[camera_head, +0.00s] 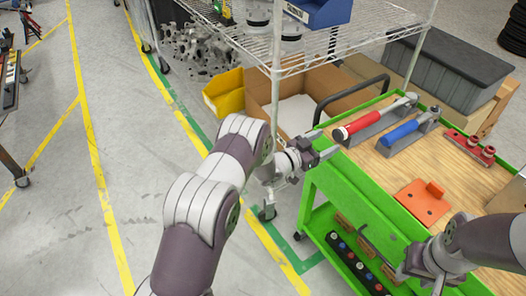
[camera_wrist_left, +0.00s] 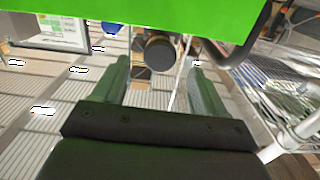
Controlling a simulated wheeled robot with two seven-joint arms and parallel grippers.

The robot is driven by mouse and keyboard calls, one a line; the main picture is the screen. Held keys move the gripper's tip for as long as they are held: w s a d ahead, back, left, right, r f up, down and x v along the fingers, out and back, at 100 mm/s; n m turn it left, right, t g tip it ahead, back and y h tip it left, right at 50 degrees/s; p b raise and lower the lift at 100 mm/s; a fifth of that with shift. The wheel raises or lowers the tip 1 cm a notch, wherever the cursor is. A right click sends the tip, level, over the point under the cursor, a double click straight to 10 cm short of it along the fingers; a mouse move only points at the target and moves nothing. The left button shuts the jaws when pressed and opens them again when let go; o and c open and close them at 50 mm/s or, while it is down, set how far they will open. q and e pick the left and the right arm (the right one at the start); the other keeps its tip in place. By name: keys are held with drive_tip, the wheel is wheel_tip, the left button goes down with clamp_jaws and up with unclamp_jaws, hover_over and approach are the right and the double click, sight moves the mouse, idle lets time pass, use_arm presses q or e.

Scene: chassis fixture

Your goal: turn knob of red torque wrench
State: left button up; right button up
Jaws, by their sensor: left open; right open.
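The red torque wrench (camera_head: 364,122) lies in a grey holder on the wooden top of the green cart, its handle end towards the left edge. Its dark round knob (camera_head: 340,134) faces my left gripper (camera_head: 322,146). My left gripper is open and empty, just outside the cart's left edge. In the left wrist view the dark round knob (camera_wrist_left: 159,52) shows beyond and between the open fingers (camera_wrist_left: 160,85). I cannot tell how far apart they are. My right gripper (camera_head: 423,279) is open and empty by the cart's front edge at the lower right.
A blue torque wrench (camera_head: 402,132) lies beside the red one. An orange block (camera_head: 422,203) and red parts (camera_head: 468,147) are also on the cart (camera_head: 345,178). A wire shelf (camera_head: 300,58) stands behind, its post close to my left gripper. Open floor lies left.

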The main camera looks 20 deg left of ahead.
use_arm(q)
drive_tip(key=s+a+r+n+g+y+p, duration=0.3)
drive_tip(key=s+a+r+g+y+p, duration=0.1)
drive_tip(key=s+a+r+y, duration=0.4)
drive_tip(key=s+a+r+n+g+y+p, duration=0.1)
drive_tip(key=s+a+r+n+g+y, duration=0.1)
drive_tip(key=s, duration=1.1)
drive_tip(key=a+g, duration=0.1)
drive_tip(key=g, duration=0.1)
drive_tip(key=shift+s+r+n+g+y+p, duration=0.2)
drive_tip(key=shift+n+g+y+p, duration=0.1)
drive_tip(key=shift+n+g+p, duration=0.1)
drive_tip(key=shift+a, duration=0.1)
